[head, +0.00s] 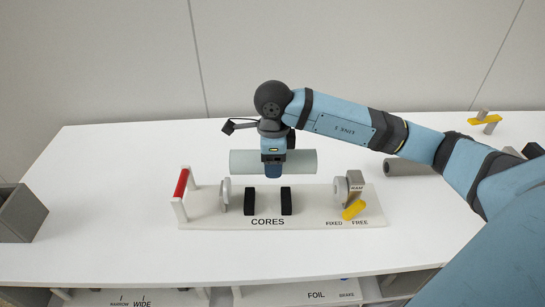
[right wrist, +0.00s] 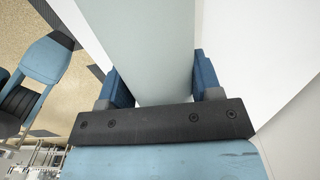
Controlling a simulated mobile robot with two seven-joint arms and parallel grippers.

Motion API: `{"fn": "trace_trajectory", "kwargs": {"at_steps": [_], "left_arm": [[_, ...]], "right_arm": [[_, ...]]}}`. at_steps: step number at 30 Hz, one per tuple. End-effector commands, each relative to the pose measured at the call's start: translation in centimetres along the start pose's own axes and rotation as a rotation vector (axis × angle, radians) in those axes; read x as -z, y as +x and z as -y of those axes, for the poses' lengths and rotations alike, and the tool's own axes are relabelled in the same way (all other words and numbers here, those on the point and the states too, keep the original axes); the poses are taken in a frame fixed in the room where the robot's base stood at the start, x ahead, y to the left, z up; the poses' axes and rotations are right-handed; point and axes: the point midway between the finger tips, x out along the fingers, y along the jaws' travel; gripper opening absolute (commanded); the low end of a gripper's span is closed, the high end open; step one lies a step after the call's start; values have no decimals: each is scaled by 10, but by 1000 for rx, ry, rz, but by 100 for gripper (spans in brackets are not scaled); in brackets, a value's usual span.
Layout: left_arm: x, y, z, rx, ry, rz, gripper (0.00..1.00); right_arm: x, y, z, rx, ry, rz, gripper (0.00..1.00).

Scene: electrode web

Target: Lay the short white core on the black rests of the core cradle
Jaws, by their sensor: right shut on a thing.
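The short white core (head: 245,162), a pale grey-green cylinder, lies level from left to right in my right gripper (head: 274,157). The gripper points down and is shut around the core's middle. In the right wrist view the core (right wrist: 145,45) passes between the two blue fingers (right wrist: 160,85). In the head view the core appears just behind and above the core cradle (head: 210,219), apart from it. The cradle's two black rests, left (head: 250,201) and right (head: 286,201), stand upright and empty. My left gripper is not in view.
The cradle has a red-handled bar (head: 181,183) at left, a pale disc (head: 224,194), and a grey block (head: 355,184) with a yellow lever (head: 354,210) at right. A grey tube (head: 408,168) lies behind right. A grey bin (head: 20,215) stands far left.

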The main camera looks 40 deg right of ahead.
Motion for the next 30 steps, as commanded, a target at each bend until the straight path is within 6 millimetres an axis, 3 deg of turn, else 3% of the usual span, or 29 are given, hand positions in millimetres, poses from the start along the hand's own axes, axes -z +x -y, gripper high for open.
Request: {"fn": "trace_trajectory", "kwargs": {"at_steps": [21,30], "left_arm": [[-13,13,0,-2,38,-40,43],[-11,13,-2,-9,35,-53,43]], "right_arm": [[0,79,0,0,1,0,31],[0,94,0,0,0,1,31]]}}
